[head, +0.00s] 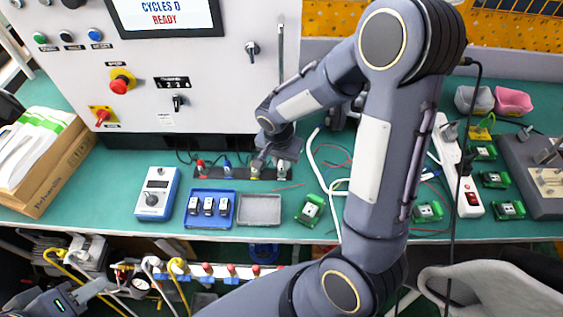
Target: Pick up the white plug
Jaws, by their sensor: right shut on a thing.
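A dark strip (240,173) at the foot of the machine panel carries a red plug (200,169), a blue plug (227,167) and a yellow plug (254,172). My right gripper (272,166) points down at the strip's right end, just right of the yellow plug. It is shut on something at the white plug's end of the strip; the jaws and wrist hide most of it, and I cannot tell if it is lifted. My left gripper (92,290) is low at the left edge, partly cut off, away from the plugs; its opening is unclear.
A blue tray (211,223) with several small parts, a grey tray (259,209) and a blue-white meter (157,193) stand in front of the strip. Green boards and loose wires lie right. My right arm covers the middle. A cardboard box (50,175) stands left.

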